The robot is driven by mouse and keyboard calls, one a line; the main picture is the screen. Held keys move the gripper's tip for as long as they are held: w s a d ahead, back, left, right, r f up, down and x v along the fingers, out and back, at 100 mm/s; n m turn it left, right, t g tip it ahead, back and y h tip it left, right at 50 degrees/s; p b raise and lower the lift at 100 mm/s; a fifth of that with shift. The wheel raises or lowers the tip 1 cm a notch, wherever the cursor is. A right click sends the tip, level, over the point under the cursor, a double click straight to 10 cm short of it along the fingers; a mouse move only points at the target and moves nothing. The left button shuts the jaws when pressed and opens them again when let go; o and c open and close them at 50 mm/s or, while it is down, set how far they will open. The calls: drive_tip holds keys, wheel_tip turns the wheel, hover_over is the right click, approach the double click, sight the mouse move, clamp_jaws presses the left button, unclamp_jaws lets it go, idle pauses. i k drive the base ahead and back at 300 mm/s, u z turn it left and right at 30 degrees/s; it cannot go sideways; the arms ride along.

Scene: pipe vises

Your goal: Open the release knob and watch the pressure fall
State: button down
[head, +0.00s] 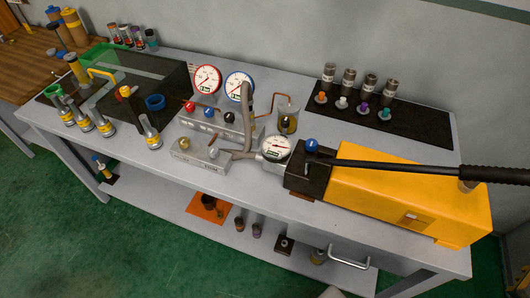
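A yellow hand pump (400,195) with a dark front block (304,180) lies at the right of the grey bench. A blue round knob (311,145) sits on top of the dark block; it looks like the release knob, but I see no label. A pressure gauge (276,148) with a white face stands just left of the block; its needle is too small to read. A long black pump lever (415,168) reaches over the pump to the right edge.
A manifold (222,124) with red, blue and black knobs carries a red-rimmed gauge (206,79) and a blue-rimmed gauge (239,84). A grey hose (246,105) bends beside them. A black mat (425,125) with small fittings lies behind the pump. Green floor is clear in front.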

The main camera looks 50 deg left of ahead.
sight(311, 145)
drive_tip(key=u, duration=0.45)
drive_tip(key=k, duration=0.5)
drive_tip(key=u, duration=0.75)
drive_tip(key=i, duration=0.95)
drive_tip(key=z, duration=0.15)
